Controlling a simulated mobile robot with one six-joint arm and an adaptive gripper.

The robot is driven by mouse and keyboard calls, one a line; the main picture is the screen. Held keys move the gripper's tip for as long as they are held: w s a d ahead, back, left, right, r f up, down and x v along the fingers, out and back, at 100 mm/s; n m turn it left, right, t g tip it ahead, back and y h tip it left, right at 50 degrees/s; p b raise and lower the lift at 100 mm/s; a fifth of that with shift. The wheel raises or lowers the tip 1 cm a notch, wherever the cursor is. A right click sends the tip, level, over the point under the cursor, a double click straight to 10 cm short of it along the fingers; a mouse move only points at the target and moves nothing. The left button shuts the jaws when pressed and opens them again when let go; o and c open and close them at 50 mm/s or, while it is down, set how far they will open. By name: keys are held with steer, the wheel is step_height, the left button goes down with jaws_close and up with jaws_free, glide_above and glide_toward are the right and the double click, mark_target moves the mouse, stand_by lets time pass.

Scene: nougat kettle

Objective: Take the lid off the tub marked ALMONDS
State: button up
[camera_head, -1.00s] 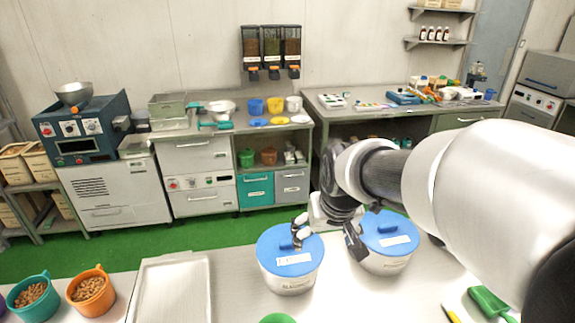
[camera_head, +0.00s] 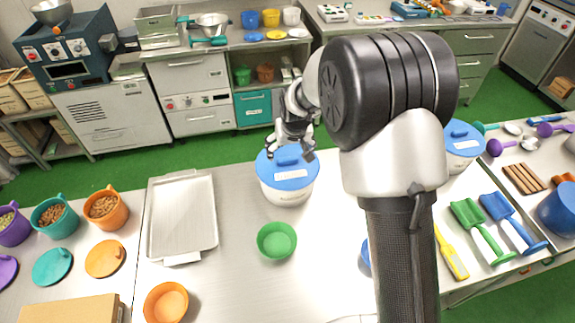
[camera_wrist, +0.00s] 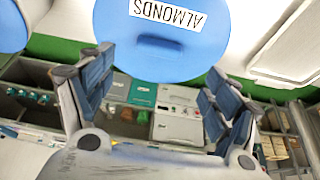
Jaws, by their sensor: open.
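The tub marked ALMONDS (camera_head: 287,195) is white and stands upright on the near bench. Its blue lid (camera_head: 286,177) is on it, with a raised blue handle (camera_head: 288,160). In the wrist view the lid (camera_wrist: 165,56) fills the top middle, with its ALMONDS label upside down. My gripper (camera_head: 290,148) is open and empty above the far part of this lid, a finger on each side of the handle in the head view. In the wrist view my gripper's fingers (camera_wrist: 150,92) are spread wide below the lid's edge. I cannot tell how high they are above it.
A second blue-lidded tub (camera_head: 462,152) stands to the right, partly hidden by my arm. A metal tray (camera_head: 183,215) lies left of the ALMONDS tub, and a green bowl (camera_head: 277,241) is in front of it. An orange bowl (camera_head: 166,303) sits near the front.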

mark_target(287, 159)
steer(key=b+x, duration=0.1)
steer(key=x, duration=0.6)
steer(key=shift+w+d+f, duration=0.1)
steer(key=shift+w+f, duration=0.05)
steer(key=shift+f, duration=0.05)
steer(key=c, duration=1.1)
steer(key=shift+r, duration=0.1)
steer(key=shift+c, duration=0.2)
step_height(287, 159, up, 23)
steer(key=p, duration=0.5)
steer(key=shift+p, duration=0.35)
